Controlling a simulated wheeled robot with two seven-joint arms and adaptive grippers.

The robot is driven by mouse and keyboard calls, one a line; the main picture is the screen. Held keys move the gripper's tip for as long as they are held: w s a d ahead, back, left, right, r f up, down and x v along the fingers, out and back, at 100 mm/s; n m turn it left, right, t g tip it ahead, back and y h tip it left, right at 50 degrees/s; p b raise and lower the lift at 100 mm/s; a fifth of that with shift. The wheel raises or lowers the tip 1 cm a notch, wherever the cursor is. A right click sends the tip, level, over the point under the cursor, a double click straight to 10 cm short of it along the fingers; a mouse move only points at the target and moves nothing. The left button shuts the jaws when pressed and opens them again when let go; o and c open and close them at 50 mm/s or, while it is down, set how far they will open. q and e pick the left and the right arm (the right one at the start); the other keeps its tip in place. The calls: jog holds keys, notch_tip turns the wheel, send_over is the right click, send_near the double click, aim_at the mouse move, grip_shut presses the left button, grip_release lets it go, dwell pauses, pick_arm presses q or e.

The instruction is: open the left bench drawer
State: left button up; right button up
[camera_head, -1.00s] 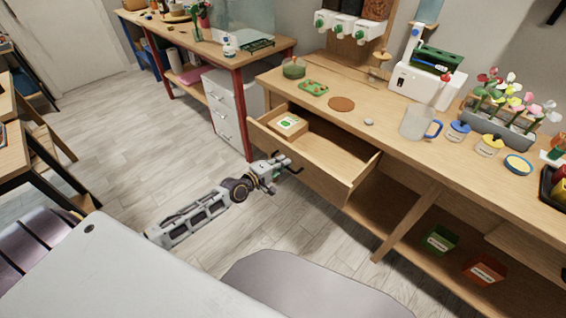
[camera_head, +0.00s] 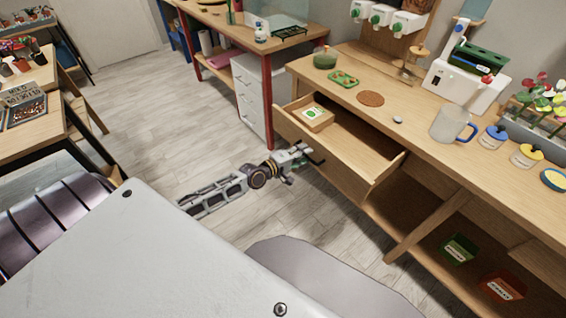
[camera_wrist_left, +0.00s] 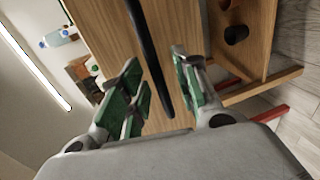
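The left bench drawer (camera_head: 386,168) is pulled out from the wooden bench, showing its inside. A small box with a green-and-white label (camera_head: 313,114) lies in its back left corner. My left gripper (camera_head: 305,154) is at the drawer front, by the dark bar handle (camera_head: 316,160). In the left wrist view, my left gripper (camera_wrist_left: 162,90) has its green-padded fingers spread apart. The black handle (camera_wrist_left: 150,50) runs between them, with a gap visible on the right side. My right gripper is not in view.
The bench top (camera_head: 345,105) holds a blue-handled mug (camera_head: 449,125), jars and a white machine (camera_head: 462,80). Green and red boxes stand on the lower shelf. A white drawer cabinet (camera_head: 254,95) stands left of the bench. The floor (camera_head: 170,135) left of my arm is clear.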

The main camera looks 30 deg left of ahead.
pick_arm(q)
jog(key=v, duration=1.1)
dwell(0.6)
dwell(0.6)
